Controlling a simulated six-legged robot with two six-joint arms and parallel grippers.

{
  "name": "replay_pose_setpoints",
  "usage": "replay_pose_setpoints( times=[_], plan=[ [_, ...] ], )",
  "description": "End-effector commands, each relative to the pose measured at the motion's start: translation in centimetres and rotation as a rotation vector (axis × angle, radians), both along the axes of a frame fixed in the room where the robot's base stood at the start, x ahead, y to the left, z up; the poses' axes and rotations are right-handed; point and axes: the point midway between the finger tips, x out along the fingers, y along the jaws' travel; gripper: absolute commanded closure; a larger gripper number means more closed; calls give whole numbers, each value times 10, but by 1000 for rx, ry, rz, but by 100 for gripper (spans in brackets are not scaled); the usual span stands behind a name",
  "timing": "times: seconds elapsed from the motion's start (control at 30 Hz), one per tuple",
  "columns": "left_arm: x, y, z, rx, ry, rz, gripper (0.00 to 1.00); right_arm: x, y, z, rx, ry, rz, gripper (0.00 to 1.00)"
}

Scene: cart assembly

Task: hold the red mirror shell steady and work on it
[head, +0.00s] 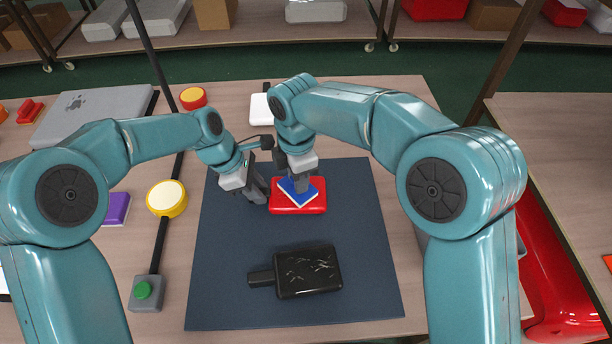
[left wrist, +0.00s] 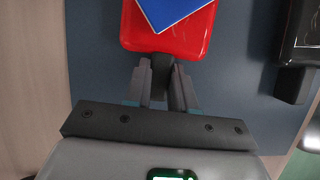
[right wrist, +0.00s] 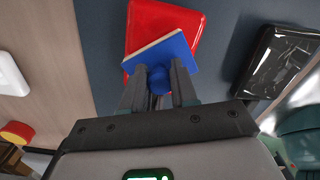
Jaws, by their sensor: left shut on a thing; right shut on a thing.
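The red mirror shell (head: 312,204) lies on the dark mat (head: 230,290); it also shows in the left wrist view (left wrist: 195,38) and the right wrist view (right wrist: 150,22). My left gripper (head: 262,190) is shut on the shell's dark stem (left wrist: 160,78) at its left side. My right gripper (head: 298,184) is shut on the round blue knob (right wrist: 158,80) of a blue pad with a white underside (right wrist: 172,52). The pad sits at an angle over the shell and hides part of its face. I cannot tell whether it touches the shell.
A scratched black mirror shell (head: 308,270) with a stem lies nearer on the mat. Left of the mat are a yellow-rimmed round button (head: 167,198), a grey box with a green button (head: 147,292) and a grey laptop (head: 90,112). A white block (head: 262,107) stands behind the mat.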

Motion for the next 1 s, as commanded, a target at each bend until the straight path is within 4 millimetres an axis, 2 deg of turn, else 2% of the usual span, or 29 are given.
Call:
replay_pose_setpoints(
  times=[0.03,0.07,0.6,0.77,1.0],
  plan=[
    [-3,1,-7,5,13,-5,100,1,0,15,5,-8,-1,100],
    [-3,1,-7,5,12,-5,100,1,0,21,6,-8,-1,100],
    [-3,1,-7,5,12,-4,100,1,0,68,4,-6,-1,100],
    [-3,1,-7,5,12,-4,100,0,0,76,4,-5,0,100],
    [-3,1,-7,5,12,-4,100,0,0,77,4,-4,0,100]
  ],
)
